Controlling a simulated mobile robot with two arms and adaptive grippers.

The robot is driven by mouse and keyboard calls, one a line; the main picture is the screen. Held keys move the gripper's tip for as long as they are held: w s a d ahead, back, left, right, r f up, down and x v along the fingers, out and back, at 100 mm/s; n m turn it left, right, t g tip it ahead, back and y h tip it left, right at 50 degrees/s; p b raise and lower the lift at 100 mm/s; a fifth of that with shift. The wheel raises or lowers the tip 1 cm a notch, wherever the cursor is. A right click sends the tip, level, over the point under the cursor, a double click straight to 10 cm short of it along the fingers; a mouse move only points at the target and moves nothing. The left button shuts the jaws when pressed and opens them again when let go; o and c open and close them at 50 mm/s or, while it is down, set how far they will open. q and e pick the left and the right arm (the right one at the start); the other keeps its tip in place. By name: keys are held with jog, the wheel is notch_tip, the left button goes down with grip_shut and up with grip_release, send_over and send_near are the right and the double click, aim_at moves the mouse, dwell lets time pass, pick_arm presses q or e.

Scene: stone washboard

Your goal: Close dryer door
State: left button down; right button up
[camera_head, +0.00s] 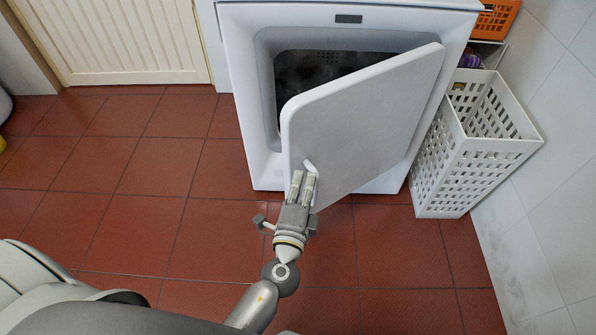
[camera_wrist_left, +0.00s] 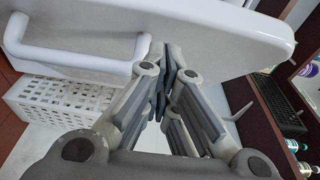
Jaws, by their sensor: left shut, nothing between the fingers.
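The white dryer (camera_head: 235,110) stands at the top middle of the head view, with its dark drum opening (camera_head: 300,75) partly showing. Its white door (camera_head: 365,120) is ajar, swung out from the right side, with its free edge at the left. My left gripper (camera_head: 304,176) is shut and empty at the lower left part of the door, beside the white handle (camera_head: 311,168). In the left wrist view the handle (camera_wrist_left: 75,58) is left of the fingertips, and the door (camera_wrist_left: 220,35) fills the top. I cannot tell whether the fingers touch the door. My right gripper is not in view.
A white perforated basket (camera_head: 460,155) stands right of the dryer, close to the door, and an orange crate (camera_head: 495,18) is behind it. A cream louvred door (camera_head: 120,40) is at the back left. The red tiled floor (camera_head: 150,200) is clear left of the dryer.

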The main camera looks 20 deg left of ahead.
pick_arm(q)
jog(key=shift+w+a, duration=0.7)
jog(key=shift+a, duration=0.25)
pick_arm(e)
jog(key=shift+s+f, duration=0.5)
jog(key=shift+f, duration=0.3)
pick_arm(q)
jog(key=shift+a, duration=0.15)
